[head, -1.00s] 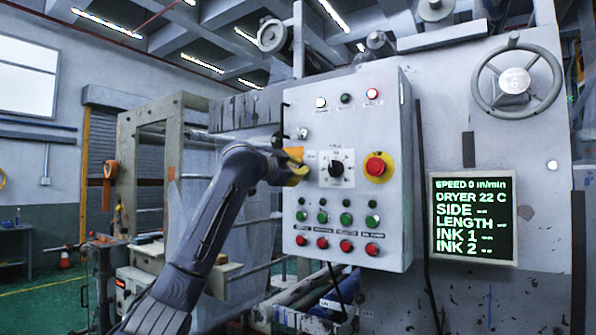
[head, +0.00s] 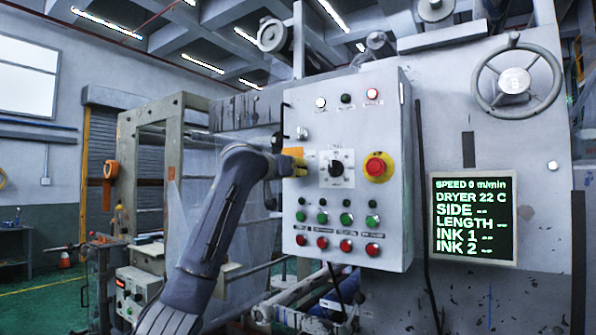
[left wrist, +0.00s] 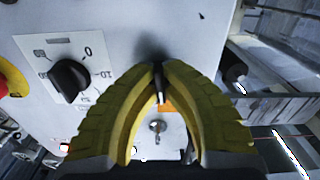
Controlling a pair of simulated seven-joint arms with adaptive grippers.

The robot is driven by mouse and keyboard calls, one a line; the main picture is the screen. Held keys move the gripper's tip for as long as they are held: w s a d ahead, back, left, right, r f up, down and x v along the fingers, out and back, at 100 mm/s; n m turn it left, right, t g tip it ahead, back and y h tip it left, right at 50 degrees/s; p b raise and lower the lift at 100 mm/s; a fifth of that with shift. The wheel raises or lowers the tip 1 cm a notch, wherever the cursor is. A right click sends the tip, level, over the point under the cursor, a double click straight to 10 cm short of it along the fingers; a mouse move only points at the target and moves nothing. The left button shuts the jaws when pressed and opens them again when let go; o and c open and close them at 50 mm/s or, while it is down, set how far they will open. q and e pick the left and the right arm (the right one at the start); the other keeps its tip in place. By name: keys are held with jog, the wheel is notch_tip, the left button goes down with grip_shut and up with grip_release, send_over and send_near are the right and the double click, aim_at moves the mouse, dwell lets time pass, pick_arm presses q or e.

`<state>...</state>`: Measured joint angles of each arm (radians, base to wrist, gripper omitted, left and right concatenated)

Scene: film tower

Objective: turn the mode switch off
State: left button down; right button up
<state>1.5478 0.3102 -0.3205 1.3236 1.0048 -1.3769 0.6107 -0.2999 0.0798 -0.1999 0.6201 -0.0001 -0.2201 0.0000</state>
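A black rotary knob (head: 336,168) sits on a white marked plate on the grey control panel (head: 385,110). It also shows in the left wrist view (left wrist: 70,80), with marks around it. A small silver key switch (head: 302,133) is above and left of the plate; the left wrist view shows it too (left wrist: 157,126). I cannot tell which one is labelled as the mode switch. My left gripper (head: 303,166), with yellow fingers, is just left of the knob, apart from it. My right gripper is not in view.
A red emergency button (head: 376,167) on a yellow ring is right of the knob. Rows of green (head: 346,219) and red (head: 346,246) buttons are below. A handwheel (head: 514,82) and lit display (head: 474,219) are to the right.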

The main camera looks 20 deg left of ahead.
pick_arm(q)
jog(key=n, duration=0.4)
jog(key=shift+n, duration=1.8)
jog(key=c, duration=1.5)
grip_release()
jog(key=shift+c, duration=0.2)
jog(key=shift+s, duration=0.1)
jog(key=v, duration=1.1)
jog(key=shift+s+a, duration=0.1)
jog(key=shift+s, duration=0.3)
